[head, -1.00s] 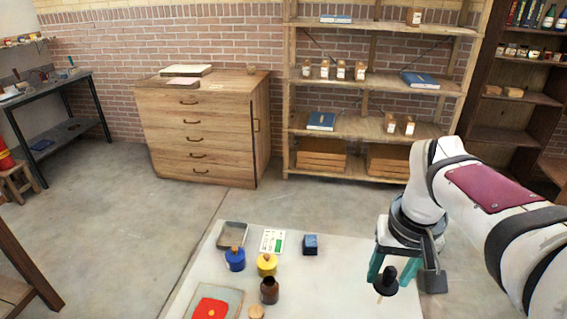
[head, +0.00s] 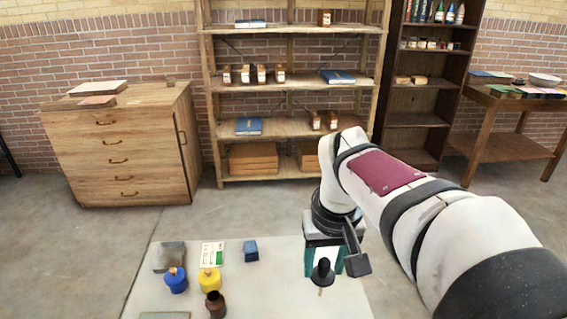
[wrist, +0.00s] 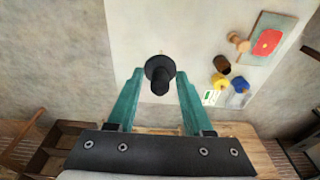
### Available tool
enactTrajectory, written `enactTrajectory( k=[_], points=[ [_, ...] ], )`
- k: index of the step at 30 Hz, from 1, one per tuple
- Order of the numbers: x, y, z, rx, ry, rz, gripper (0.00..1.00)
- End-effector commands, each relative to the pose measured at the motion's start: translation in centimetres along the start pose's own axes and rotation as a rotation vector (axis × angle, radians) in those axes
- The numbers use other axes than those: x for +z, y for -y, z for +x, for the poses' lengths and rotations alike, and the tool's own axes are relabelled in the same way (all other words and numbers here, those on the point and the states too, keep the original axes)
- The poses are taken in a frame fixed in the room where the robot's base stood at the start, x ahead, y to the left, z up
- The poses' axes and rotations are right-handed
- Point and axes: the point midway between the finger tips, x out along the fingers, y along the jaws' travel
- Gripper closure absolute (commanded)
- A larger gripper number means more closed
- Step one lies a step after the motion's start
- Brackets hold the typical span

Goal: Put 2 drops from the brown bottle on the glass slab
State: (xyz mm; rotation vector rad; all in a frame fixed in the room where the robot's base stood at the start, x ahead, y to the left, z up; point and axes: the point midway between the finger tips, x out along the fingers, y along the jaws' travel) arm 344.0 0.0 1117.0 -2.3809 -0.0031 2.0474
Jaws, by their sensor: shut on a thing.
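My gripper (head: 323,264) has teal fingers and is shut on a black dropper (head: 322,274). The dropper hangs upright over the right part of the white table top, with a thin brownish tip below its collar. The dropper also shows between the fingers in the wrist view (wrist: 159,74). The brown bottle (head: 215,305) stands uncapped to the left of my gripper, apart from it. It also shows in the wrist view (wrist: 221,64). The glass slab (wrist: 283,26) lies beyond the bottle in the wrist view, bearing a red patch with a small orange spot. In the head view only its edge shows.
A blue jar (head: 176,281) and a yellow jar (head: 210,282) stand near the bottle. A grey tray (head: 169,257), a printed card (head: 212,254) and a dark blue block (head: 251,251) lie behind. A wooden mushroom-shaped piece (wrist: 238,42) is beside the slab. The table under my gripper is clear.

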Motion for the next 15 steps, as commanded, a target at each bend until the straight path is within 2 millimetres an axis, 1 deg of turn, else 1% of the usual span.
enactTrajectory(
  k=[2,5,8,9,11,12,14,15],
  points=[
    [-0.3,0.3,0.1,-0.002,0.001,-0.014,0.76],
    [-1.7,1.7,0.8,-0.011,0.003,-0.075,0.76],
    [-4.0,4.6,2.2,-0.028,0.006,-0.19,0.76],
    [-5.0,6.0,2.9,-0.035,0.006,-0.245,0.76],
    [-6.5,8.5,4.1,-0.047,0.006,-0.332,0.76],
    [-7.3,10.3,5.0,-0.056,0.007,-0.391,0.76],
    [-8.3,13.1,6.4,-0.069,0.007,-0.482,0.76],
    [-8.9,15.0,7.4,-0.077,0.007,-0.541,0.76]
  ],
)
